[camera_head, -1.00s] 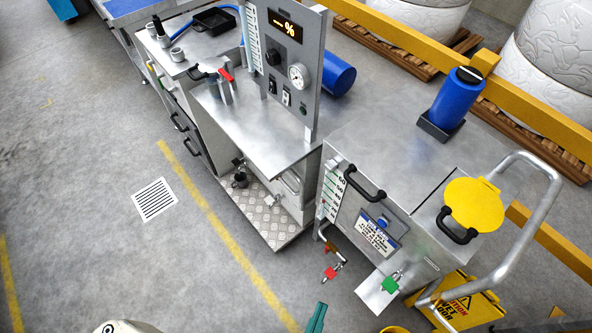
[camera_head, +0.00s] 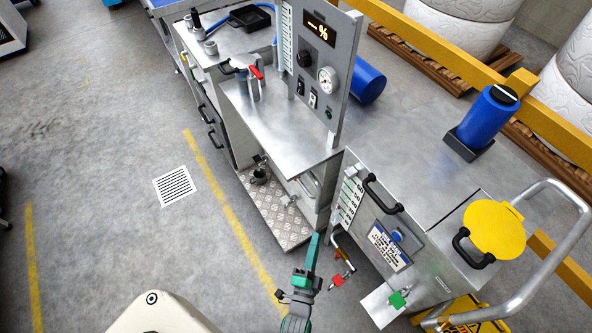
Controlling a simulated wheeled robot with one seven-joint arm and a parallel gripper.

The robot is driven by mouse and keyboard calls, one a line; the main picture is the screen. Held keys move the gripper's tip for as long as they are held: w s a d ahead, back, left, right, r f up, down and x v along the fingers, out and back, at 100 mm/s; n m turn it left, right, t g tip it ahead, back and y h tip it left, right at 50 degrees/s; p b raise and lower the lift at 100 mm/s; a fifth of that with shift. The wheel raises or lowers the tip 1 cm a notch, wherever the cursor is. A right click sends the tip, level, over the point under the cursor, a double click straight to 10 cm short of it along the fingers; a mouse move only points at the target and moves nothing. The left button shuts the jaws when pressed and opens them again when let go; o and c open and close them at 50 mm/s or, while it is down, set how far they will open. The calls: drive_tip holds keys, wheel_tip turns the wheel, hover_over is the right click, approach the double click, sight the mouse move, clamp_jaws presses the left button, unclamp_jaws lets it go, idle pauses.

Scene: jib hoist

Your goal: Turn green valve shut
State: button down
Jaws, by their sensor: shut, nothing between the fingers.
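The green valve (camera_head: 397,299) is a small green handle low on the front of the steel tank cabinet (camera_head: 408,268), above a bright metal plate. My gripper (camera_head: 313,240) is a dark and green tool pointing up the picture, its fingers together and empty. It is left of the green valve in the picture, with a clear gap between them. The red valve (camera_head: 337,280) lies between my gripper and the green valve. How the green valve's handle is turned is too small to tell.
A workbench with a gauge panel (camera_head: 322,50) stands behind. A yellow lid (camera_head: 494,229) and a bent steel rail (camera_head: 556,262) are at the right. A yellow wet-floor sign (camera_head: 462,312) stands beside the cabinet.

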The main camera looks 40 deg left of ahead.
drive_tip(key=w+a+r+m+y, duration=0.1)
drive_tip(key=w+a+m+y, duration=0.2)
drive_tip(key=w+a, duration=1.5)
drive_tip(key=a+y, duration=0.1)
drive_tip(key=a, duration=0.1)
drive_tip(key=shift+w+a+r+m+g, duration=0.25)
drive_tip(key=shift+a+r+m+g, duration=0.05)
drive_tip(key=shift+w+a+r, duration=0.3)
drive_tip(key=shift+a+r, duration=0.4)
